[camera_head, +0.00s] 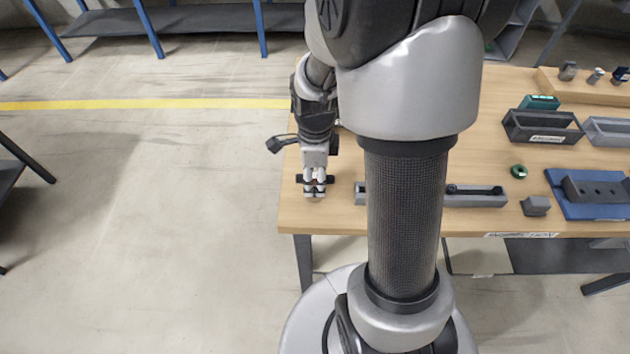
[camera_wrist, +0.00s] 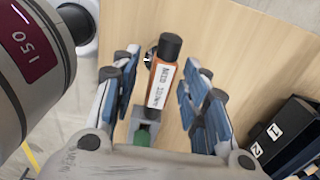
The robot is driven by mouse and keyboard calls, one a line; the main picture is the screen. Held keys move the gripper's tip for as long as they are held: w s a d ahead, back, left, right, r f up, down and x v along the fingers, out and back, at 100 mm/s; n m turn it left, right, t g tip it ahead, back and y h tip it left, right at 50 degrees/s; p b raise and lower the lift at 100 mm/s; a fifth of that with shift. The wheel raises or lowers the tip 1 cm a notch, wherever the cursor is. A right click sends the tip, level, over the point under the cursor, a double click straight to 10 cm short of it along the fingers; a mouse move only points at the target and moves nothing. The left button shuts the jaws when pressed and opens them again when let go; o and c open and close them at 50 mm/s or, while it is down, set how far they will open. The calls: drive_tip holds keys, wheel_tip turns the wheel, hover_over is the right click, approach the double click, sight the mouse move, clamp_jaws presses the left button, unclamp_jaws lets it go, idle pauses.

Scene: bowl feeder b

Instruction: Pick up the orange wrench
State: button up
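An orange object (camera_wrist: 162,82) with a black round end and a white printed label lies on the wooden table in the wrist view. I cannot make out a wrench shape in it. My gripper (camera_wrist: 163,98) is open, with one blue-padded finger on each side of this object and gaps between. In the head view my gripper (camera_head: 314,192) points down over the table's left end and mostly hides what is under it. A grey block with a green part (camera_wrist: 143,132) sits at the object's near end, between the fingers.
A black box numbered 1 and 2 (camera_wrist: 285,138) stands right of my gripper. A grey tray (camera_head: 476,201) holds a dark long tool (camera_head: 474,190). Farther right are a green ring (camera_head: 519,171), grey block (camera_head: 535,206), dark bin (camera_head: 541,135) and blue mat (camera_head: 590,211). The table's left edge is close.

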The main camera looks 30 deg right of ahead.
clamp_jaws()
idle(0.3)
drive_tip(key=shift+r, duration=0.1)
idle(0.4)
